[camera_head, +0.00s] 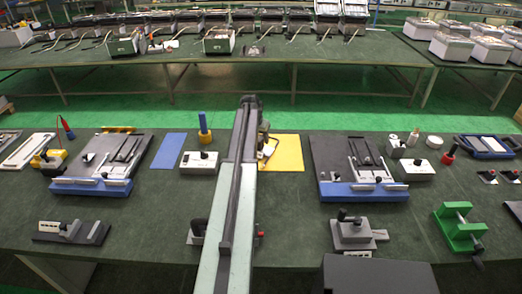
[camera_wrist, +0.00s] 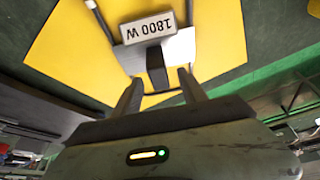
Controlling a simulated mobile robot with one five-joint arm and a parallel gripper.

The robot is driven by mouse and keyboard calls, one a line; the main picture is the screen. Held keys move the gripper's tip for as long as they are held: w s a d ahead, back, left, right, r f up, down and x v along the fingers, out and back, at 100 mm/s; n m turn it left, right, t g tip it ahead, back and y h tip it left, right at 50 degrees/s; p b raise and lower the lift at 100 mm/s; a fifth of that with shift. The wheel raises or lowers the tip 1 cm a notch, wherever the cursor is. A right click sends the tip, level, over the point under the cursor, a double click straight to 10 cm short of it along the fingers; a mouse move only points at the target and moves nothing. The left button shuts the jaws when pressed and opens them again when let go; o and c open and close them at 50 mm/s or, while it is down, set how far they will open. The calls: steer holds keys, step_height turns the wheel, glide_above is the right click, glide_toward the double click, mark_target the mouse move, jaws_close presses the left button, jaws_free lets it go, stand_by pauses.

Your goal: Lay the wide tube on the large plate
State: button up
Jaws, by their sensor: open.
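A bent metal tube (camera_wrist: 94,10), which I take for the wide tube, lies on the yellow mat (camera_wrist: 75,50). Its two legs run up out of the wrist view from a pale block marked "1800 W" (camera_wrist: 148,27) with a dark grip (camera_wrist: 156,66). My gripper (camera_wrist: 159,78) is open, its fingers on either side of the dark grip's near end; contact is not clear. In the head view my arm hides part of the mat (camera_head: 288,158). Two dark plates with blue front bars stand left (camera_head: 135,150) and right (camera_head: 330,152); I cannot tell which is larger.
Grey clamps (camera_head: 355,232) and a green vise (camera_head: 460,228) stand near the front. Bare green bench (camera_head: 290,215) lies between the plates.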

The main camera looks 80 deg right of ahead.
mark_target(262, 142)
steer(key=b+x, duration=0.3)
steer(key=x, duration=0.2)
steer(key=shift+b, duration=0.35)
steer(key=shift+a+r, duration=0.1)
steer(key=shift+r, duration=0.1)
steer(key=shift+c, duration=0.3)
jaws_close()
stand_by(0.4)
